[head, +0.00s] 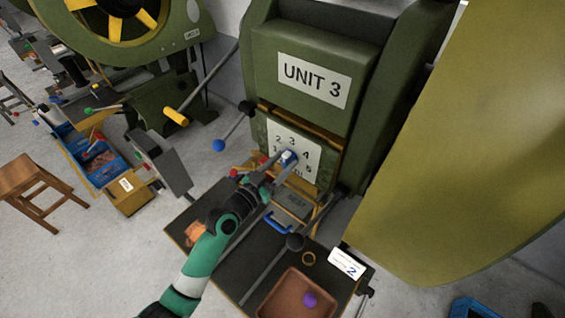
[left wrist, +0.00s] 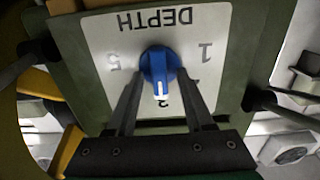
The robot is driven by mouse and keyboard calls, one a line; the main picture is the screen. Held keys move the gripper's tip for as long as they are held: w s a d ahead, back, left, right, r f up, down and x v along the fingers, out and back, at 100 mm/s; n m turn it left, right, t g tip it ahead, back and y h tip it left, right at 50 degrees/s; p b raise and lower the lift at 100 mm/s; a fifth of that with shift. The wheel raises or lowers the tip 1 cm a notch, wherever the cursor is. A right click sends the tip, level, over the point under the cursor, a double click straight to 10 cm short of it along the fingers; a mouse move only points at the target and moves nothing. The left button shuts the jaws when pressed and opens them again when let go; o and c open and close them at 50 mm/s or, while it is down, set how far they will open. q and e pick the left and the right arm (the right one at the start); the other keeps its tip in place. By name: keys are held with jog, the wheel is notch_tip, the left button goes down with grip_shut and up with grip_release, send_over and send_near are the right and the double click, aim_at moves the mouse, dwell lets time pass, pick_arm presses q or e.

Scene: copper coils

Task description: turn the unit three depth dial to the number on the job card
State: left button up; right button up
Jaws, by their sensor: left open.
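The unit 3 depth dial is a blue knob (head: 289,156) on a white numbered plate (head: 309,150) on the green machine. In the left wrist view the scene is upside down, and the knob (left wrist: 159,65) has a white pointer mark at the 3. The 5 and the 1 also show; the 4 is hidden by a finger. My left gripper (left wrist: 158,80) is open, with its fingertips on either side of the knob's lower part. It also shows at the dial in the head view (head: 282,163). The white job card (head: 347,263) shows a blue 2.
A lever with a blue ball (head: 219,145) juts out left of the dial. A large olive panel (head: 470,140) fills the right.

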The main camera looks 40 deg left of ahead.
pick_arm(q)
grip_shut()
dwell(0.5)
jog(key=n, duration=0.5)
jog(key=shift+a+p, duration=0.2)
jog(key=shift+p, duration=0.1)
jog(key=shift+a+n+p, duration=0.1)
jog(key=shift+n+p, duration=0.2)
jog(key=shift+n, duration=2.1)
grip_release()
jog(key=shift+f, duration=0.1)
jog(key=shift+s, duration=0.15)
